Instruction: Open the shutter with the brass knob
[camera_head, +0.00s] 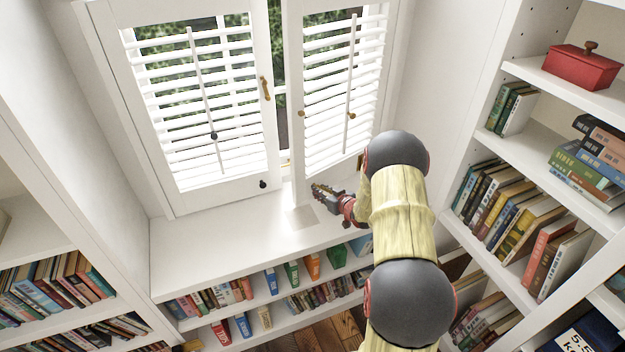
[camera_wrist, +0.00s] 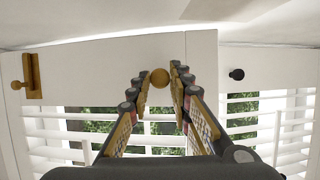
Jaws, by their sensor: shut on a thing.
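The right shutter (camera_head: 294,60) has white slats and stands ajar. Its free edge is swung out from the window, with a gap beside the left shutter (camera_head: 179,196). In the wrist view the brass knob (camera_wrist: 160,77) is round and sits between the fingertips of my gripper (camera_wrist: 159,80), which is shut on it. In the head view my gripper (camera_head: 318,190) is at the low free corner of the right shutter, just above the sill; the knob is hidden there. The left shutter carries a black knob (camera_head: 263,184), also seen in the wrist view (camera_wrist: 237,74).
A brass latch (camera_head: 265,88) is on the left shutter. The white sill (camera_head: 220,235) is bare, above low shelves of books. A bookcase (camera_head: 480,75) with books and a red box (camera_head: 581,68) stands at the right, close to my arm. Another bookcase is at the left.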

